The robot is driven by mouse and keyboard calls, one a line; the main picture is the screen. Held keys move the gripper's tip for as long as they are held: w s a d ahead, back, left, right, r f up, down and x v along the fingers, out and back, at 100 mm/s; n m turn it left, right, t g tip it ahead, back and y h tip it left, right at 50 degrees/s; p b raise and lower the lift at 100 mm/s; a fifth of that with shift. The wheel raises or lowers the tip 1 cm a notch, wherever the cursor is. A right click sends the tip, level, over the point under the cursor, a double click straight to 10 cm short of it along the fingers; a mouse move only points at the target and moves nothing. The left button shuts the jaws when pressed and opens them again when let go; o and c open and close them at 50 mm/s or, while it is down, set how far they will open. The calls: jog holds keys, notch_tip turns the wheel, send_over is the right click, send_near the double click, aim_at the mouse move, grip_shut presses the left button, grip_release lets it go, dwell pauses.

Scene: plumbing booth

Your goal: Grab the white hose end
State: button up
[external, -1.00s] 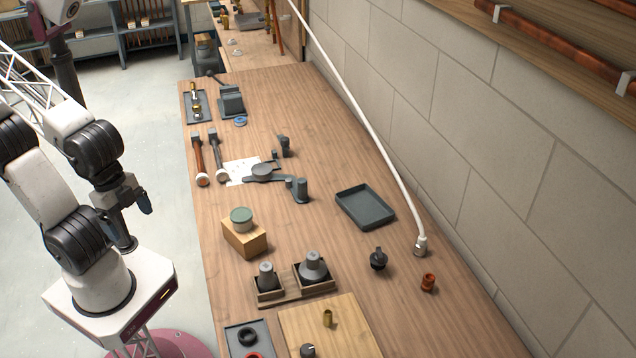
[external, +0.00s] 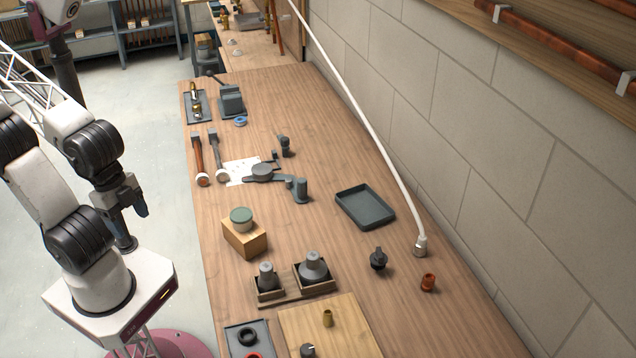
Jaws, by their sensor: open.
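The white hose (external: 374,128) hangs down along the wall and bends to the bench at the right. Its end (external: 420,246), with a silvery metal fitting, stands on the wooden bench top near the wall. My gripper (external: 137,207) is at the left, off the bench's left edge, pointing downward beside my arm's base. It is open and holds nothing that I can see. It is far from the hose end, with most of the bench width between them.
Between them lie a wooden block with a green-topped tin (external: 242,228), a holder with grey fittings (external: 297,281) and a dark tray (external: 365,207). A black fitting (external: 378,259) and a copper-coloured fitting (external: 428,282) stand near the hose end. The wall (external: 480,150) is close behind it.

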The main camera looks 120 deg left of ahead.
jog(key=w+a+f+m+g+y, duration=0.1)
jog(key=w+a+m+y, duration=0.15)
jog(key=w+a, duration=0.55)
jog(key=w+a+m+g+y, duration=0.1)
jog(key=w+a+m+y, duration=0.2)
jog(key=w, duration=1)
jog(key=w+a+f+m+g+y, duration=0.1)
jog(key=w+a+m+g+y, duration=0.1)
jog(key=w+a, duration=0.65)
jog(key=m+y, duration=0.6)
jog(key=m, duration=0.3)
send_near(421, 246)
jog(key=shift+w+a+f, duration=0.1)
jog(key=shift+a+f, duration=0.15)
jog(key=shift+a, duration=0.2)
jog(key=shift+x, duration=3.4)
